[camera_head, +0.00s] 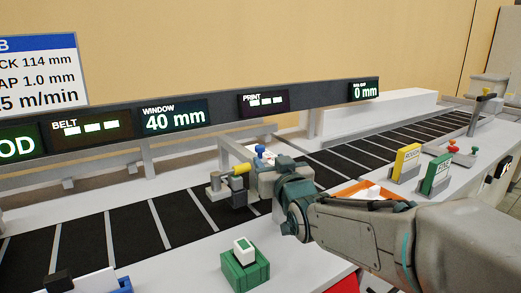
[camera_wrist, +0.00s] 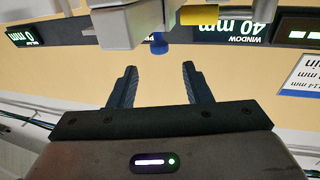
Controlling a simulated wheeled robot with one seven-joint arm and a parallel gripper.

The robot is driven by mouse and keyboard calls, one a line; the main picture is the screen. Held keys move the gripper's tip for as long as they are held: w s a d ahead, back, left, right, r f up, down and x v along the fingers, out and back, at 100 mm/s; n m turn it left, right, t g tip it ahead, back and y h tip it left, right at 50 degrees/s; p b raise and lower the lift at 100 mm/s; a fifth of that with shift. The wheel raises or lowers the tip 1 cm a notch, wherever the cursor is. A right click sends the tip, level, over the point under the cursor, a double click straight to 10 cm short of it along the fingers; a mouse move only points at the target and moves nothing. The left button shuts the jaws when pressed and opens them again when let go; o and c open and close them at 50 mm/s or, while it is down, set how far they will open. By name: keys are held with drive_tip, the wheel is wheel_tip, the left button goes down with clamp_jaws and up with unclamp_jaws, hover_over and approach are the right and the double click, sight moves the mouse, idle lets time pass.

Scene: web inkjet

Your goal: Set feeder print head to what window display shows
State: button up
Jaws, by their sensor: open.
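The window display (camera_head: 174,116) reads 40 mm in green on the long dark panel behind the belt. It also shows upside down in the wrist view (camera_wrist: 226,28). The feeder print head seems to be the grey assembly over the belt, with a yellow cylinder (camera_head: 239,169) and a blue knob (camera_head: 261,152). In the wrist view the yellow part (camera_wrist: 205,15) and blue knob (camera_wrist: 158,44) lie just beyond my fingertips. My gripper (camera_wrist: 157,72) is open, with nothing between its fingers. In the head view my arm hides part of the assembly.
The dark slatted belt (camera_head: 140,232) runs diagonally across. A green block with a white top (camera_head: 245,265) stands at the front. Yellow (camera_head: 405,162) and green (camera_head: 435,173) upright blocks stand at the right. The print display (camera_head: 264,102) shows only bars; the far-right display (camera_head: 365,91) reads 0 mm.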

sight(261, 150)
drive_tip(key=x, duration=0.9)
drive_tip(key=shift+w, duration=0.2)
clamp_jaws()
